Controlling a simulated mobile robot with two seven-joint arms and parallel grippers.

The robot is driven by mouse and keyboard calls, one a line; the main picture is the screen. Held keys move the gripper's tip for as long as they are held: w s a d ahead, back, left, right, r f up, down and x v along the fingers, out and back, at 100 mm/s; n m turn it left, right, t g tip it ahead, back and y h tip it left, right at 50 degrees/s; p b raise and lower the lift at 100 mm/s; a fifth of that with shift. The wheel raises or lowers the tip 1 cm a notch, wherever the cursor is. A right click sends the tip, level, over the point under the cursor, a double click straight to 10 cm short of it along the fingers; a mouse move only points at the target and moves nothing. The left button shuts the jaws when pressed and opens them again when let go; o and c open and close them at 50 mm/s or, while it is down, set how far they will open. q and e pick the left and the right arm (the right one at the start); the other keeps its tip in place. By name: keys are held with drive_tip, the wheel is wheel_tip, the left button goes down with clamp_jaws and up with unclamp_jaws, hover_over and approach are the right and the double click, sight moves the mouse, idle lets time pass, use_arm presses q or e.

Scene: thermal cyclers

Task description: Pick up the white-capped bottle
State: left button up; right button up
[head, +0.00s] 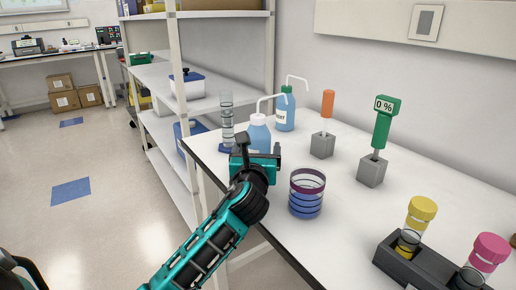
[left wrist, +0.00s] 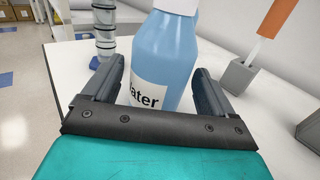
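The white-capped bottle (head: 258,132) is blue with a bent white spout and stands upright on the white bench. Its lower part is hidden behind my left gripper (head: 259,150) in the head view. In the left wrist view the bottle (left wrist: 165,52), with a label reading "ater", fills the space between and beyond the fingers of my left gripper (left wrist: 157,80). The fingers are apart, one on each side of the bottle. Whether either finger touches it I cannot tell. My right gripper is not in view.
A green-capped bottle (head: 285,113) stands just behind. A clear cylinder (head: 227,120) is close on the left. A purple-rimmed beaker (head: 307,195) stands at the right of my arm. Grey blocks (head: 322,146) hold orange and green tools. A shelf unit (head: 175,100) borders the bench.

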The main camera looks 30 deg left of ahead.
sight(258, 107)
use_arm(q)
drive_tip(key=c, duration=0.5)
drive_tip(key=shift+c, duration=0.4)
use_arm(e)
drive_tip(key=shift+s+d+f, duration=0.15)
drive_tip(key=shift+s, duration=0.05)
use_arm(q)
wheel_tip(258, 107, up, 9)
drive_tip(key=p, duration=0.3)
drive_tip(key=shift+r+p, duration=0.4)
drive_tip(key=shift+r, duration=0.2)
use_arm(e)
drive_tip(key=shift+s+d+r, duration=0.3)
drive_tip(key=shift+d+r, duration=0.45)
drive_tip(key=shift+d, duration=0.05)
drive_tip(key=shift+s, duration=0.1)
